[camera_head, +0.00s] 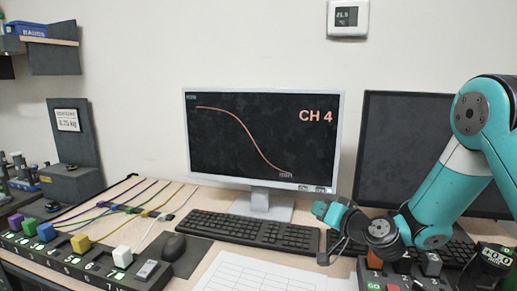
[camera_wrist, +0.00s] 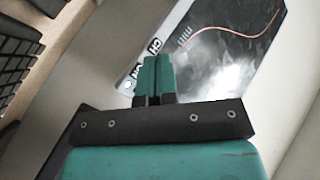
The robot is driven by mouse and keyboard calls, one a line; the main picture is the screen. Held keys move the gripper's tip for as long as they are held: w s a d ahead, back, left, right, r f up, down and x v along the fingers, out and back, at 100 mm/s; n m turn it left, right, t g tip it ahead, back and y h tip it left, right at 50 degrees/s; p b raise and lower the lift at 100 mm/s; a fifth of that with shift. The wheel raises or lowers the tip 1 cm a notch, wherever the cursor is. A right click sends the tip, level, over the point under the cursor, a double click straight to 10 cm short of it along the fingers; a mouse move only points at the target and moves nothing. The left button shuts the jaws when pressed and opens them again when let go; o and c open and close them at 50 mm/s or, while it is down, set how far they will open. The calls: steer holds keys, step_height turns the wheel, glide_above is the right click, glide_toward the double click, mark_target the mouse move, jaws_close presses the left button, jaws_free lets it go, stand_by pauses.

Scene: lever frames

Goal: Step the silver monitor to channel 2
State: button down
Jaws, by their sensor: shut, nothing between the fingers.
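The silver monitor (camera_head: 225,150) stands at the middle of the desk. Its screen shows a falling pink curve and the text CH 4. Two small labelled buttons (camera_head: 312,189) sit at the lower right of its frame. In the wrist view the monitor (camera_wrist: 225,60) is tilted, and the buttons (camera_wrist: 154,45) show as light patches with CH lettering by the fingertips. My gripper (camera_head: 320,208) is just below that lower right corner, with its teal fingers (camera_wrist: 152,60) shut and empty. I cannot tell whether they touch a button.
A second, dark monitor (camera_head: 400,135) stands to the right, partly behind my arm. A black keyboard (camera_head: 240,230) and a mouse (camera_head: 174,246) lie in front. White paper (camera_head: 270,275) lies at the front.

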mark_target(303, 188)
stand_by(0.4)
steer(key=a, duration=0.2)
steer(key=s+a, duration=0.1)
steer(key=a+p, duration=0.1)
steer(key=a, duration=0.1)
steer(key=shift+s+a, duration=0.25)
steer(key=shift+a, duration=0.1)
steer(key=shift+w, duration=0.1)
steer(key=w+d+p, duration=0.2)
steer(key=w+p, duration=0.1)
steer(key=w, duration=0.5)
steer(key=shift+d, duration=0.4)
steer(key=shift+w, duration=0.15)
stand_by(1.4)
steer(key=shift+w+d, duration=0.1)
steer(key=shift+w, duration=0.25)
